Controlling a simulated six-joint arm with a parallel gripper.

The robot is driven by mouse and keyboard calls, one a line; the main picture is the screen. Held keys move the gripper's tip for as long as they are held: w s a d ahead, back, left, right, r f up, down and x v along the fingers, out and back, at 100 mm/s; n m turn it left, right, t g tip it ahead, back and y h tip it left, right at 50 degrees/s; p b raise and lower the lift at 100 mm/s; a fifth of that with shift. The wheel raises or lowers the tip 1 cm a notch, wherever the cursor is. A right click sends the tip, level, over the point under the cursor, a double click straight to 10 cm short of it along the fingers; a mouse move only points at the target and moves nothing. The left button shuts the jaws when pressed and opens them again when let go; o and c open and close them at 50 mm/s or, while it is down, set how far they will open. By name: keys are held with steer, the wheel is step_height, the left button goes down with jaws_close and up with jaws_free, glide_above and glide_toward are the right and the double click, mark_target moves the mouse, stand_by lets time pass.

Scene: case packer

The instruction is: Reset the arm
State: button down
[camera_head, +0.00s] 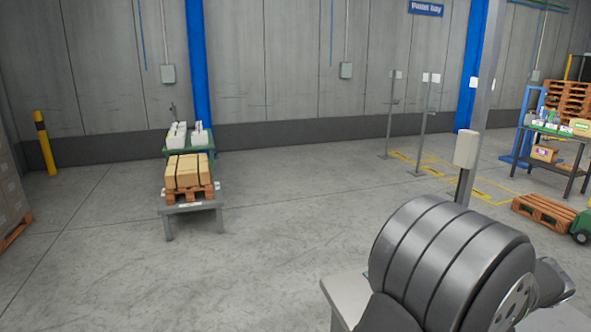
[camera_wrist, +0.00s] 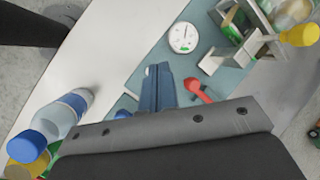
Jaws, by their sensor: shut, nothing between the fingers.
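My gripper (camera_wrist: 158,72) shows in the wrist view, its two blue fingers close together with nothing held between them. Its dark grey body fills the bottom of that view. Below it lie a white surface (camera_wrist: 112,50) and a blue-grey mat (camera_wrist: 150,58). The gripper's height above them is hard to tell. In the head view the gripper does not show; my dark ribbed arm fills the lower right.
Bottles with a blue cap (camera_wrist: 24,148) and a yellow cap (camera_wrist: 17,171) lie at left in the wrist view. A round dial (camera_wrist: 183,37), a red-handled item (camera_wrist: 195,86) and a grey bracket (camera_wrist: 238,52) are near the fingers. A box-laden stand (camera_head: 187,207) is far off on open floor.

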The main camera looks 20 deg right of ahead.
steer(key=shift+d+r+n+g+h, duration=0.3)
steer(key=shift+r+n+g, duration=0.5)
steer(key=shift+n, duration=3.3)
steer(key=shift+d+r+n+g+h, duration=0.1)
steer(key=shift+r+n+g+h, duration=0.5)
steer(key=shift+n, duration=3.5)
steer(key=shift+d+r+n+g+h, duration=0.15)
steer(key=shift+r+n+g, duration=0.85)
steer(key=shift+n, duration=3.1)
steer(key=shift+w+f, duration=0.1)
steer(key=shift+f, duration=0.1)
